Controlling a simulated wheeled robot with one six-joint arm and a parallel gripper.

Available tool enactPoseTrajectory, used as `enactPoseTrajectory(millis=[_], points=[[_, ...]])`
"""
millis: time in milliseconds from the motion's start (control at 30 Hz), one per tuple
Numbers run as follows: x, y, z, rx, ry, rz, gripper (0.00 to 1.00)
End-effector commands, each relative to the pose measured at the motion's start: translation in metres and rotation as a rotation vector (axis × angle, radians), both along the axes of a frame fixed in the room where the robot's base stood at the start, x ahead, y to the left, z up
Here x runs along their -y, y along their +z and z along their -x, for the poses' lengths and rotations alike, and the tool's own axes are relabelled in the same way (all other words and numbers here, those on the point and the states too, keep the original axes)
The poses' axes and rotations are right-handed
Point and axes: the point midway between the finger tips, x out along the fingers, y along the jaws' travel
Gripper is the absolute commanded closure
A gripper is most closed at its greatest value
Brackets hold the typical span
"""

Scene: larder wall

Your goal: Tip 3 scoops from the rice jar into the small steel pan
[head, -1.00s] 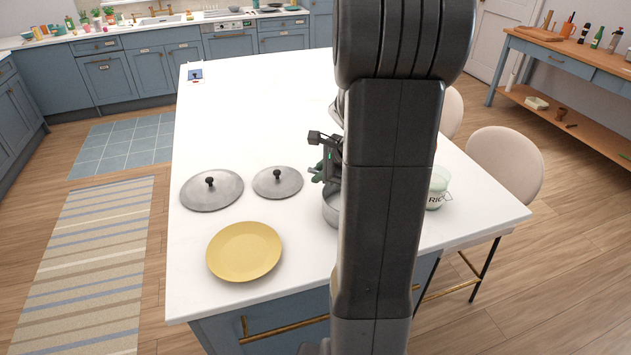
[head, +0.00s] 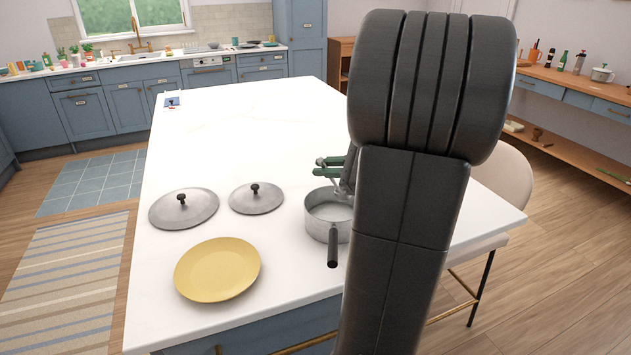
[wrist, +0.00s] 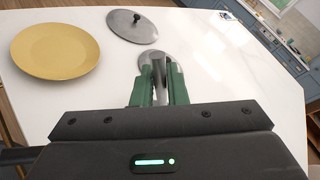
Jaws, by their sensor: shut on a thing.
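The small steel pan (head: 313,222) stands on the white island, its dark handle toward me. Its inside looks pale; I cannot tell whether rice lies in it. My gripper (head: 320,167), with green fingers, is just above and behind the pan's far rim. In the wrist view my gripper (wrist: 161,72) is shut on a slim dark-grey piece, which looks like the scoop's handle (wrist: 159,73). The scoop's bowl and its load are not clear. The rice jar is out of sight, probably behind my arm in the head view.
A large lid (head: 184,211) and a smaller lid (head: 256,200) lie left of the pan. A yellow plate (head: 217,270) lies in front of them. The far part of the island (head: 255,120) is mostly clear, with a small blue item (head: 172,101) at its left edge.

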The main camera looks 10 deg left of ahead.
Motion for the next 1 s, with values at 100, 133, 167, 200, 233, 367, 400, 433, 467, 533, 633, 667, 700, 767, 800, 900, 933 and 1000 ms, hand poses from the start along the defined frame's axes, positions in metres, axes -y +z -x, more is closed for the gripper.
enactPoseTrajectory(millis=[100,133,167,200,233,367,400,433,467,533,633,667,700,767,800,900,933,1000], points=[[0.016,-0.007,-0.001,0.001,-0.007,-0.123,1.0],[0.019,-0.006,0.0,0.002,-0.005,-0.155,1.0],[0.023,-0.006,0.0,0.002,-0.006,-0.188,1.0],[0.027,-0.005,0.0,0.004,-0.005,-0.23,1.0],[0.03,-0.005,0.0,0.004,-0.006,-0.262,1.0],[0.031,0.018,0.001,0.011,0.001,-0.297,1.0],[0.031,0.021,0.001,0.01,0.001,-0.296,1.0],[0.031,0.023,0.001,0.01,0.001,-0.296,1.0],[0.031,0.025,0.001,0.01,0.001,-0.295,1.0],[0.031,0.028,0.001,0.009,0.001,-0.295,1.0],[0.031,0.031,0.001,0.009,0.001,-0.294,1.0],[0.031,0.031,0.001,0.009,0.001,-0.294,1.0],[0.031,0.032,0.001,0.009,0.0,-0.293,1.0],[0.031,0.032,0.001,0.009,0.0,-0.293,1.0],[0.031,0.032,0.001,0.009,0.0,-0.293,1.0],[0.031,0.031,0.001,0.009,0.0,-0.293,1.0],[0.031,0.031,0.001,0.009,0.0,-0.293,1.0],[0.031,0.031,0.001,0.009,0.0,-0.293,1.0]])
